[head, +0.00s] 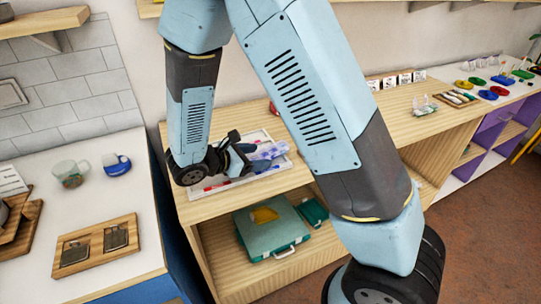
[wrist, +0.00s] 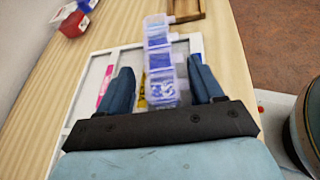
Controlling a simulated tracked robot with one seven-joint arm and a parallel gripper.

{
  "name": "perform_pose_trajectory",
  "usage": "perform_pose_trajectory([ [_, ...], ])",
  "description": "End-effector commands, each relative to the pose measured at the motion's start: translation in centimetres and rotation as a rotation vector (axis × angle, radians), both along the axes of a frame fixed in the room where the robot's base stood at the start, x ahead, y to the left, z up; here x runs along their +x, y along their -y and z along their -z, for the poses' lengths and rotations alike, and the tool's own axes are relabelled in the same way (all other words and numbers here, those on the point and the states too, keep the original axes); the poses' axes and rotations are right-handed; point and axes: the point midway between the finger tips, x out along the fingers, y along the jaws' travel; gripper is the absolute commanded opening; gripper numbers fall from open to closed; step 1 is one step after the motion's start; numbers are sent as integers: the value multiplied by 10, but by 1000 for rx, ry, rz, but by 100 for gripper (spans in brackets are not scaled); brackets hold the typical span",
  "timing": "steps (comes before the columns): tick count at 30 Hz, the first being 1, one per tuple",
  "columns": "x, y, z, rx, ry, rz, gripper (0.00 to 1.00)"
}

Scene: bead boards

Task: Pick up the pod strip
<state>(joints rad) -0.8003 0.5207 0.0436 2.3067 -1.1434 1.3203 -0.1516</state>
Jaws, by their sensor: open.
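The pod strip (wrist: 160,62) is a row of clear, bluish-purple lidded compartments, some with blue contents. In the wrist view it runs lengthwise between the two fingers of my open gripper (wrist: 165,85), with a gap on each side. Its near end is hidden behind the gripper body. In the head view the pod strip (head: 268,151) lies on a white-rimmed tray (head: 283,160) on the wooden shelf top. My gripper (head: 245,152) is at its left, partly hiding it. I cannot tell the gripper's exact height above the tray.
A pink marker (wrist: 105,84) and a yellow item (wrist: 141,92) lie on the tray near the fingers. A wooden box (wrist: 186,10) and a red item (wrist: 73,25) stand beyond. A teal case (head: 272,235) sits on the lower shelf.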

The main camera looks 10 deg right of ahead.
Motion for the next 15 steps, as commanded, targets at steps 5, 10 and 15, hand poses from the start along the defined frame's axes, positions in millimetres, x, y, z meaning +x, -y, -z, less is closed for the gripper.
perform_pose_trajectory([
  [5, 1, 2, 1, 1, -1, -1, 66],
  [10, 1, 2, 1, 1, -1, -1, 55],
  [15, 1, 2, 1, 0, 0, -1, 39],
])
